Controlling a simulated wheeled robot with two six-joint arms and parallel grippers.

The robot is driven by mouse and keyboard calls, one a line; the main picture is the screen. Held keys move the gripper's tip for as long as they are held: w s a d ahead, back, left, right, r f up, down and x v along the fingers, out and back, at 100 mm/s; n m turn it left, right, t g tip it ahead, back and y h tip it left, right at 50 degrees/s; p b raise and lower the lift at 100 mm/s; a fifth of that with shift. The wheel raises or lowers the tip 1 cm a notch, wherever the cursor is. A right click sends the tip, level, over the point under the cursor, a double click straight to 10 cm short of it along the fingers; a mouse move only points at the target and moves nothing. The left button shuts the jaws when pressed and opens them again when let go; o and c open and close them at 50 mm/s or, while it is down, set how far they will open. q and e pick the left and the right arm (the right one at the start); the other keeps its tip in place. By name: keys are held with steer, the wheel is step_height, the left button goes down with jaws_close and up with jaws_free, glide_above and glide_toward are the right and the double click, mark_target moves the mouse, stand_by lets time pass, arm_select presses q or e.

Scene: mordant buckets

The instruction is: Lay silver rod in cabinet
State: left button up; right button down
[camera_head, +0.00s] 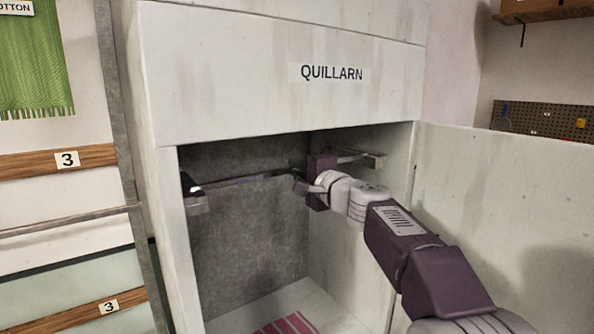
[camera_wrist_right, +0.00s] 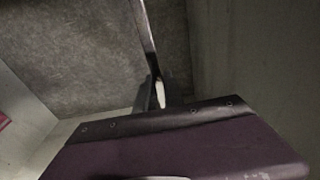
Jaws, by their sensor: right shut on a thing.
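The silver rod (camera_head: 245,180) spans the upper inside of the open cabinet (camera_head: 245,90) labelled QUILLARN. My right gripper (camera_head: 301,184) is inside the cabinet and is shut on the rod near its right part. In the right wrist view the rod (camera_wrist_right: 146,35) runs up and away from the fingers (camera_wrist_right: 157,93). The rod's left end is close to a grey bracket (camera_head: 197,204) on the left wall; I cannot tell whether it rests there. Another bracket (camera_head: 376,160) shows at the right wall, behind my gripper. My left gripper is not in view.
The cabinet door (camera_head: 510,215) stands open to the right, beside my right arm. A pink striped cloth (camera_head: 287,325) lies on the cabinet floor. A rack with wooden rails marked 3 (camera_head: 67,159) and a green cloth (camera_head: 32,62) stand at the left.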

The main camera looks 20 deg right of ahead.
steer(key=c, duration=1.4)
jaws_free()
steer(key=shift+o, duration=0.2)
steer(key=shift+s, duration=0.15)
steer(key=b+v, duration=0.3)
steer(key=v, duration=0.6)
